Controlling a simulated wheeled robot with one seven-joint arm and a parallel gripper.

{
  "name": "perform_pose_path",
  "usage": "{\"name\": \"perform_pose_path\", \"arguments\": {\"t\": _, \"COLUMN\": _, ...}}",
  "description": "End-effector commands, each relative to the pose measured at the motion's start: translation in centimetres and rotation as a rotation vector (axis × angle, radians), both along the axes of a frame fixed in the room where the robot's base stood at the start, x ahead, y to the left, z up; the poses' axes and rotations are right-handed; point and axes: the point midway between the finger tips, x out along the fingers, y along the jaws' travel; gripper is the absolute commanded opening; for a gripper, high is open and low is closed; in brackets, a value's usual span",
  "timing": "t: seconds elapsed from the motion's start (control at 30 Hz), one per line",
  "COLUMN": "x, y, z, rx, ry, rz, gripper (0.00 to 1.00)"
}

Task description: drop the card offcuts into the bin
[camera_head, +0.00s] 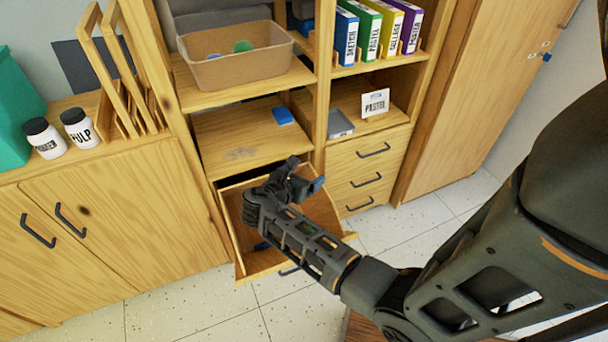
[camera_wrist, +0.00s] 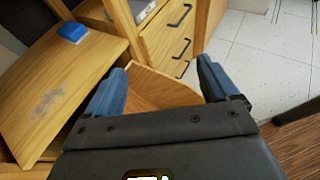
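A wooden tilt-out bin (camera_head: 247,266) stands open below the shelves in the head view. Its wooden inside also shows in the wrist view (camera_wrist: 160,91). My gripper (camera_head: 305,178) is over the bin's opening. In the wrist view its two blue-tipped fingers (camera_wrist: 160,84) are spread wide with nothing visible between them. A small dark blue thing (camera_head: 262,246) shows low in the bin; I cannot tell what it is. I cannot pick out any card offcuts for certain. My arm hides part of the bin.
A blue block (camera_head: 283,117) lies on the shelf above the bin, beside a grey smudge. Drawers (camera_head: 368,172) are to the right and closed cupboards (camera_head: 125,225) to the left. The floor at the right is clear.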

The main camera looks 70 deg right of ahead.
Motion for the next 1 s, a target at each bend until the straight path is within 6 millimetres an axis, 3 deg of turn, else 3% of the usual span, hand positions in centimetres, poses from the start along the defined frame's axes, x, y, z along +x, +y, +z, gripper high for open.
{"name": "perform_pose_path", "arguments": {"t": 0.33, "x": 0.1, "y": 0.3, "z": 0.1, "rx": 0.000, "ry": 0.001, "rz": 0.001, "gripper": 0.92}}
{"name": "perform_pose_path", "arguments": {"t": 0.8, "x": 1.7, "y": 6.2, "z": 2.6, "rx": 0.000, "ry": 0.000, "rz": 0.002, "gripper": 0.92}}
{"name": "perform_pose_path", "arguments": {"t": 1.0, "x": 1.8, "y": 7.0, "z": 3.0, "rx": 0.000, "ry": 0.000, "rz": 0.000, "gripper": 0.92}}
